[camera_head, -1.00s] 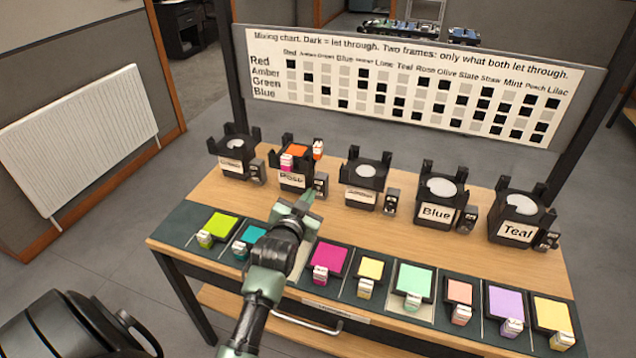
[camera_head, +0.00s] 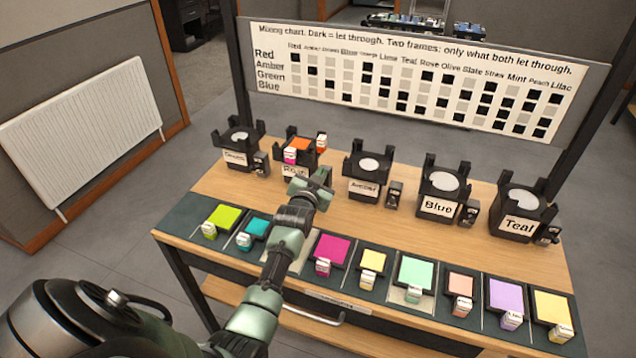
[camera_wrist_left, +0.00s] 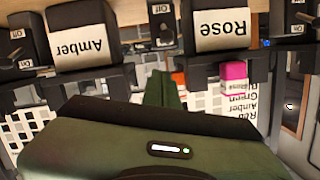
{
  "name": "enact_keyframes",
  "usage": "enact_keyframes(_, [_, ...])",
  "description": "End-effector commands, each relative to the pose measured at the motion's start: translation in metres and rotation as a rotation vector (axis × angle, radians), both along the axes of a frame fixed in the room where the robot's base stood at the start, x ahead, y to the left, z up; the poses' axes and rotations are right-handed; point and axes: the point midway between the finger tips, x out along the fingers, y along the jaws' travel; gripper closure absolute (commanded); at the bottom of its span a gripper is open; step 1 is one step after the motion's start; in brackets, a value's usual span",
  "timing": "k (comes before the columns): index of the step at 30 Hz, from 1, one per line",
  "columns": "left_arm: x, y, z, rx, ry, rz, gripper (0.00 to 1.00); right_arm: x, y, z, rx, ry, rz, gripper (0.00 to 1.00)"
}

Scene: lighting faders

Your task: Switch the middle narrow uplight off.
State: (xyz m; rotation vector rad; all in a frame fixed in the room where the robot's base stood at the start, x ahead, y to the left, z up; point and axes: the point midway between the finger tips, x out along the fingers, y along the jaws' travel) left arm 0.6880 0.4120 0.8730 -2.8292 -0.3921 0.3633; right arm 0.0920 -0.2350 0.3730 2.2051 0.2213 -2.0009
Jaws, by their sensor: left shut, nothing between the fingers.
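Five black uplights stand in a row on the table. Three smaller ones are at the left: the leftmost (camera_head: 238,140), Rose (camera_head: 297,170) and Amber (camera_head: 366,172). Rose has an orange frame and tabs on top. Each has a small switch box at its right. My left gripper (camera_head: 321,180) is shut and empty in front of Rose, covering Rose's switch box in the head view. In the upside-down left wrist view, this switch box (camera_wrist_left: 163,22) shows between the Amber label (camera_wrist_left: 82,37) and the Rose label (camera_wrist_left: 222,25), just past my fingertips. Its lettering is small. My right gripper is out of view.
Blue (camera_head: 438,190) and Teal (camera_head: 520,215) uplights stand at the right. Coloured frames, including a magenta one (camera_head: 331,247), lie along the front strip. A mixing chart (camera_head: 420,85) stands behind. Bare wood lies between the uplights and strip.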

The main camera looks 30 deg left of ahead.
Motion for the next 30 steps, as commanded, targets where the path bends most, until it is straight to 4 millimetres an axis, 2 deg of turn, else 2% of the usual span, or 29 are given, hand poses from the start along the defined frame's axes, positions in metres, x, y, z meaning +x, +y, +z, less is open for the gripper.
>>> enact_keyframes(1, [-0.003,0.003,-0.012,-0.002,0.009,0.001,1.00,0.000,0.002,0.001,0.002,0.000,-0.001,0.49])
enact_keyframes(4, [-0.003,0.006,-0.022,-0.001,0.008,0.000,1.00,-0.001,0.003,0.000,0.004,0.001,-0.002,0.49])
enact_keyframes(9, [-0.004,0.008,-0.030,-0.002,0.006,0.001,1.00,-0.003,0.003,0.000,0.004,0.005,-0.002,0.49])
enact_keyframes(19, [-0.005,0.008,-0.032,-0.002,0.006,0.000,1.00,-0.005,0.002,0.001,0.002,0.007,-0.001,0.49])
enact_keyframes(25, [-0.017,0.005,-0.059,-0.001,0.010,-0.001,1.00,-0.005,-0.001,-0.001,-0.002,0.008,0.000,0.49])
enact_keyframes(30, [-0.018,0.004,-0.066,-0.001,0.005,-0.001,1.00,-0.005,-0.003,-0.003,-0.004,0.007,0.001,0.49])
